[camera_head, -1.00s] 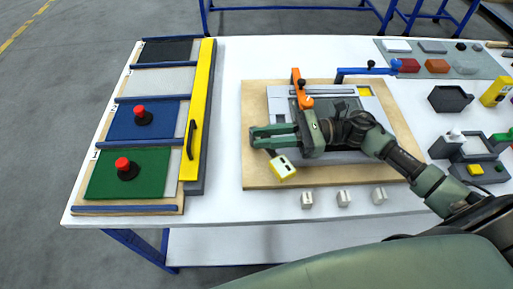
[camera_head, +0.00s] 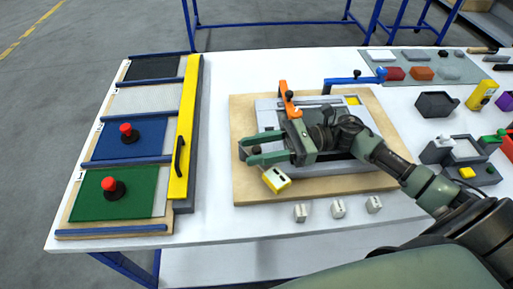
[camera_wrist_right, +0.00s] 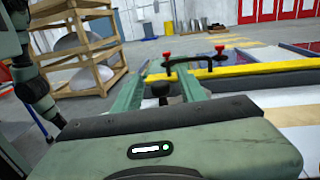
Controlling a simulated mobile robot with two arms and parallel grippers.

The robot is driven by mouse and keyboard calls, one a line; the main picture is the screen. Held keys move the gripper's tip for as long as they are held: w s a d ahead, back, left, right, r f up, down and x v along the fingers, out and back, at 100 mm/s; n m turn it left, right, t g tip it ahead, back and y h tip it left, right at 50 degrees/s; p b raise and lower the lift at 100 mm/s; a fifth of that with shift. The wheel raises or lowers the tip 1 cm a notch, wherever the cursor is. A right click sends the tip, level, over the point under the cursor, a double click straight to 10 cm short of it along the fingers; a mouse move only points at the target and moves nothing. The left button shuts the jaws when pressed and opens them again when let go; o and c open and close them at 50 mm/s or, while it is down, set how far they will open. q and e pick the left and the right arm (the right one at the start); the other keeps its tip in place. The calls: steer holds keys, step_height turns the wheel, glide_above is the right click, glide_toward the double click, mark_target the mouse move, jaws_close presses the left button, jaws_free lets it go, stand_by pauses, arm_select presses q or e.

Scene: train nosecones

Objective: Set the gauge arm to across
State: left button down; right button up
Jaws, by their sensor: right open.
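The orange one points toward me, the blue one runs left to right. My right gripper (camera_head: 246,151) is open over the left part of the fixture's wooden board, pointing left. A dark knob (camera_wrist_right: 160,89) shows between its fingers in the right wrist view; I cannot tell whether they touch it. My left gripper is not in view.
A yellow block (camera_head: 276,180) lies just below the right gripper. Several small grey blocks (camera_head: 338,208) stand along the near side of the wooden board (camera_head: 300,193). A panel with a yellow bar (camera_head: 184,130) is at left. Bins and small parts crowd the right side.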

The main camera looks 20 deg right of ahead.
steer(key=b+v, duration=0.2)
steer(key=v, duration=0.4)
steer(key=shift+d+f+b, duration=0.2)
steer(key=shift+d+b, duration=0.1)
steer(key=shift+d, duration=0.05)
steer(key=shift+s+d+r, duration=0.15)
steer(key=shift+d, duration=0.4)
